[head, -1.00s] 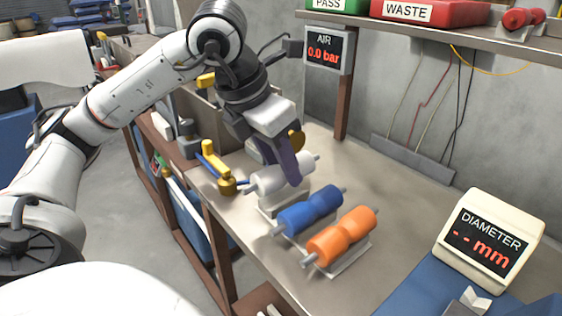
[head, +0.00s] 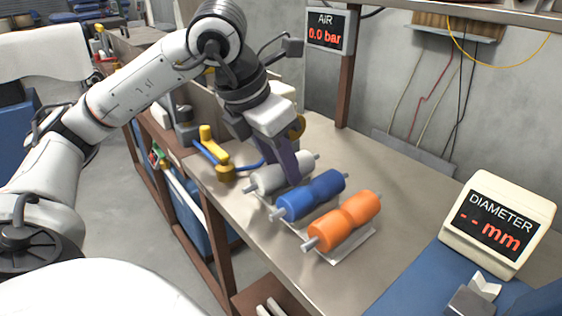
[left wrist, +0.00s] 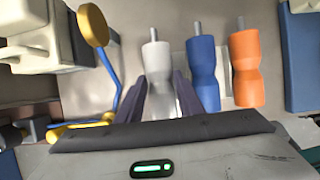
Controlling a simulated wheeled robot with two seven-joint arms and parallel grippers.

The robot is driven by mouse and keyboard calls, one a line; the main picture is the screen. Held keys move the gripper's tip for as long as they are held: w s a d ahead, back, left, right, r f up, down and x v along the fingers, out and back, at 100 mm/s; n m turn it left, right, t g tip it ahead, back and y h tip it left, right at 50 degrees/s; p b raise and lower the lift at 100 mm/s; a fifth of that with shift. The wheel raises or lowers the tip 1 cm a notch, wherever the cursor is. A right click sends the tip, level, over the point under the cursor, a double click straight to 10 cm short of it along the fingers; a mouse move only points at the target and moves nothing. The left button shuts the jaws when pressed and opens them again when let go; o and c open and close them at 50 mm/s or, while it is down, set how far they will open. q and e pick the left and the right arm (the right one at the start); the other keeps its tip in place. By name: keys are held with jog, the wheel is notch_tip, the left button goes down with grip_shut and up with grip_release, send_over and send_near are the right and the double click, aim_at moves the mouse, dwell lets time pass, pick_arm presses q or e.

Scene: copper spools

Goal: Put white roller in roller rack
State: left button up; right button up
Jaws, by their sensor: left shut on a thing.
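The white roller (head: 264,181) lies at the left of a row, beside the blue roller (head: 310,196) and the orange roller (head: 343,221). My left gripper (head: 292,177) is shut on the white roller's middle from above. In the left wrist view the white roller (left wrist: 157,65) sits between my left gripper's two fingers (left wrist: 165,98), parallel to the blue one (left wrist: 202,75). The roller rack (head: 350,247) shows as a pale plate under the rollers. Whether the white roller rests fully in it is hidden. My right gripper is not in view.
A yellow and blue tool (head: 212,146) stands close to the left of the white roller. A diameter gauge (head: 497,222) stands on a blue mat (head: 415,285) at the right. The bench top (head: 390,180) behind the rollers is clear.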

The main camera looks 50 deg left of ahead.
pick_arm(q)
jog(key=shift+f, duration=0.2)
dwell(0.3)
jog(key=o, duration=1.3)
jog(key=shift+o, duration=0.2)
jog(key=p+v, duration=0.2)
jog(key=v, duration=0.7)
jog(key=shift+w, duration=0.1)
jog(key=shift+s+r+p, duration=0.3)
jog(key=shift+r+p, duration=0.1)
jog(key=shift+r, duration=0.2)
jog(key=shift+s, duration=0.1)
